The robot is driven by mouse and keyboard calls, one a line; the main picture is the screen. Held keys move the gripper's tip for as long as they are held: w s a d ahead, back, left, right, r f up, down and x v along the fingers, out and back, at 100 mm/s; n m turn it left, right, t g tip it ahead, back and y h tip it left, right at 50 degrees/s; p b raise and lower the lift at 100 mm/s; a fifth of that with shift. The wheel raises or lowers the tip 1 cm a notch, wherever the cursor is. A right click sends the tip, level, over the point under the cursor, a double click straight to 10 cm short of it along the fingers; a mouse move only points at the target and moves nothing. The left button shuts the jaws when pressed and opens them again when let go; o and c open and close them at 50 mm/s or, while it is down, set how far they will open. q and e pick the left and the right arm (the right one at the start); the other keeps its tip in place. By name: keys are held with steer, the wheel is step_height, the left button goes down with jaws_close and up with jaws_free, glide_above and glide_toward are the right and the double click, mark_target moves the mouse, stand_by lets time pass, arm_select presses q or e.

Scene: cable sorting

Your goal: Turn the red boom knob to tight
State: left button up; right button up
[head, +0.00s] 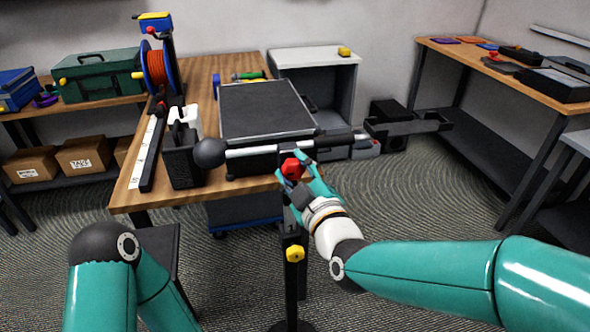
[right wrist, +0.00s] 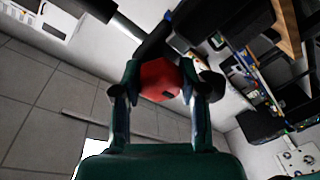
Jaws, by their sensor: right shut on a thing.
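The red boom knob (head: 292,168) sits on a dark clamp just under the silver boom (head: 270,149), at the top of a black stand (head: 290,275). My right gripper (head: 303,172) reaches it from the lower right and is shut on it. In the right wrist view the red knob (right wrist: 158,80) lies between the two fingers of my right gripper (right wrist: 168,84), which touch its sides. Any mark for tight or loose cannot be made out. My left arm shows at the lower left, but its gripper is out of view.
The boom has a black ball (head: 209,152) at its left end and a dark bracket (head: 412,123) at its right. A yellow knob (head: 295,254) is lower on the stand. Behind is a wooden table (head: 135,195) with a black case (head: 265,108) and an orange cable reel (head: 157,68).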

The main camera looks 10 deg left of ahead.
steer(key=shift+f+m+b, duration=0.2)
steer(key=shift+m+b, duration=0.2)
steer(key=shift+b, duration=0.35)
steer(key=m+t+b, duration=0.1)
steer(key=m+b, duration=0.7)
steer(key=b, duration=0.2)
steer(key=shift+f+b, duration=0.15)
steer(key=shift+b, duration=0.2)
steer(key=m+t+b, duration=0.1)
steer(key=m+b, duration=0.2)
steer(key=m, duration=0.2)
steer(key=shift+a+m+h, duration=0.1)
steer(key=shift+m+h, duration=0.2)
steer(key=shift+m+t+h+b, duration=0.4)
steer(key=shift+m+b, duration=0.75)
steer(key=shift+m, duration=1.45)
steer(key=shift+r, duration=0.2)
steer(key=o, duration=1.2)
steer(key=shift+c, duration=0.2)
